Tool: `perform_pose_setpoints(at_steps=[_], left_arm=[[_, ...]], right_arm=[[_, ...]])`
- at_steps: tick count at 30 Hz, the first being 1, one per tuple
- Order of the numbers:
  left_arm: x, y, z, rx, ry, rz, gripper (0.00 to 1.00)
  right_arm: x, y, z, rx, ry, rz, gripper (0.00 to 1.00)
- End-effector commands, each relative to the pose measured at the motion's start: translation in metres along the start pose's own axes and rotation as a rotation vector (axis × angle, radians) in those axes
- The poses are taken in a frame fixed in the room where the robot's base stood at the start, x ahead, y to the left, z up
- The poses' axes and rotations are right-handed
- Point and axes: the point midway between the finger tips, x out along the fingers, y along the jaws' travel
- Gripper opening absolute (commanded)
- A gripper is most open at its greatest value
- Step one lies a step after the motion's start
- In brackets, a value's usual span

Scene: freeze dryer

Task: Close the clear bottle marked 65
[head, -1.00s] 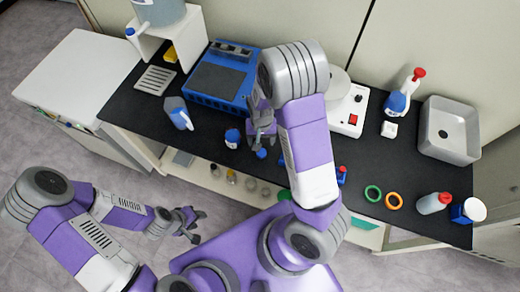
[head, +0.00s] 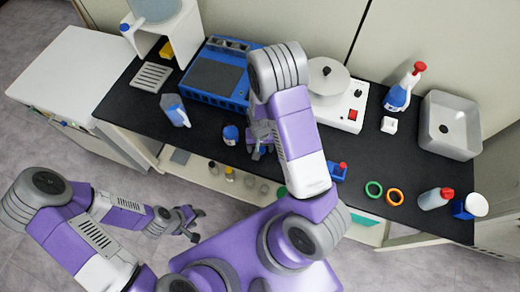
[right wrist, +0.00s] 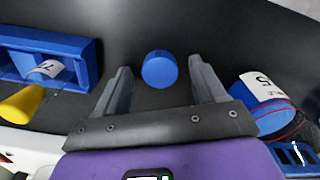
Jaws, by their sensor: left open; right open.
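A round blue cap (right wrist: 160,69) lies on the dark bench top, between and slightly beyond the open fingers of my right gripper (right wrist: 160,85). The cap is not held. In the head view my right gripper (head: 261,148) is low over the bench front, and the arm hides part of the area. A blue rack (right wrist: 87,52) at the left of the right wrist view holds a bottle with a white label (right wrist: 48,68); I cannot read its full number. My left gripper (head: 194,225) is open and empty, in front of the bench. I cannot pick out the mark 65.
A blue container (head: 230,135) with a white label stands beside my right gripper. The blue rack (head: 337,172) is to its right. Green (head: 373,189) and orange (head: 394,197) rings, a red-capped bottle (head: 435,198) and a grey basin (head: 450,125) are further right.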

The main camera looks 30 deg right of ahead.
Motion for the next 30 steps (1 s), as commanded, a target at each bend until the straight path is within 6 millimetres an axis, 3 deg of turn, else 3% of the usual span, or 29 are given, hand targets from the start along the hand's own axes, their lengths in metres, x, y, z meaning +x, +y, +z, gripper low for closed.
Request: perform_pose_setpoints(at_steps=[11,22,30], left_arm=[[0.0001,0.0000,0.0000,0.000,0.000,0.000,0.43],[0.0001,0.0000,0.0000,0.000,0.000,0.000,0.43],[0.0001,0.0000,0.0000,0.000,0.000,0.000,0.43]], right_arm=[[0.0018,-0.0003,-0.0006,0.000,0.002,-0.001,0.70],[0.0017,-0.0003,-0.0006,0.000,0.002,-0.001,0.14],[0.0017,-0.0003,-0.0006,0.000,0.002,-0.001,0.12]])
